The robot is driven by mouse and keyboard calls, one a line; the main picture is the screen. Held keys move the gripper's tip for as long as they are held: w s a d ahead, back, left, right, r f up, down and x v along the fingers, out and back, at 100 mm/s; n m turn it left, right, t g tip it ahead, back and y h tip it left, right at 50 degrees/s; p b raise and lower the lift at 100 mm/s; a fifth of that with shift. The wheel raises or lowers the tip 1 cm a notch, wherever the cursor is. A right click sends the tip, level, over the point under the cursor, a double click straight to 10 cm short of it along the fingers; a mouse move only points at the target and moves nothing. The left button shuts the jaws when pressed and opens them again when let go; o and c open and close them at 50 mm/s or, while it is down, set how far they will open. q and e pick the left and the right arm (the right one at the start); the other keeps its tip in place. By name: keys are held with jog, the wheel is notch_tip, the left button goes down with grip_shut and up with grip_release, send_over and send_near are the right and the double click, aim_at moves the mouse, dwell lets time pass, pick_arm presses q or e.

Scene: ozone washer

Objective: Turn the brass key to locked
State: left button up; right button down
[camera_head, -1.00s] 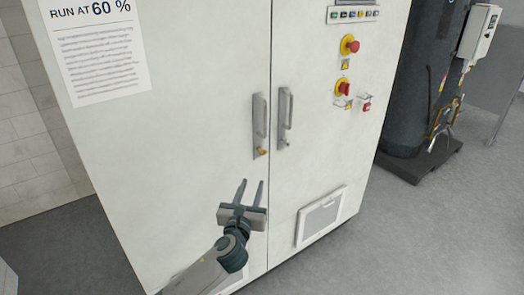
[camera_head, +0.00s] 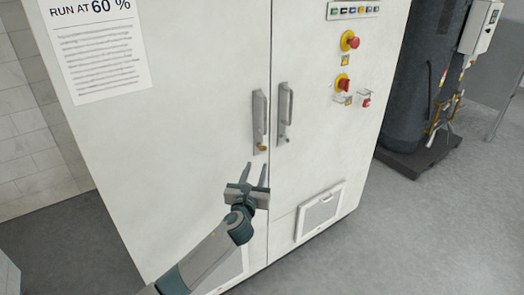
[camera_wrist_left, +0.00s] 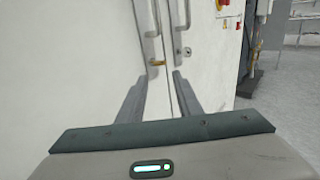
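The brass key (camera_head: 262,148) sits at the lower end of the left door handle (camera_head: 260,118) on the white cabinet. It also shows in the left wrist view (camera_wrist_left: 157,63), just beyond and between the fingertips. My left gripper (camera_head: 256,168) is open and empty, with its fingers pointing up toward the key from just below it. In the left wrist view both fingers (camera_wrist_left: 160,80) stand apart with nothing between them. My right gripper is in neither view.
The right door handle (camera_head: 285,113) is close beside the left one. A red knob on a yellow plate (camera_head: 349,41) and a red rotary switch (camera_head: 343,83) are on the right door. A vent panel (camera_head: 320,210) is low down. A dark tank (camera_head: 415,90) stands at right.

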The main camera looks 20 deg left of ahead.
aim_at(263, 148)
pick_arm(q)
jog(key=w+a, duration=0.1)
jog(key=w, duration=1)
jog(key=shift+a, duration=0.2)
jog(key=c, duration=0.8)
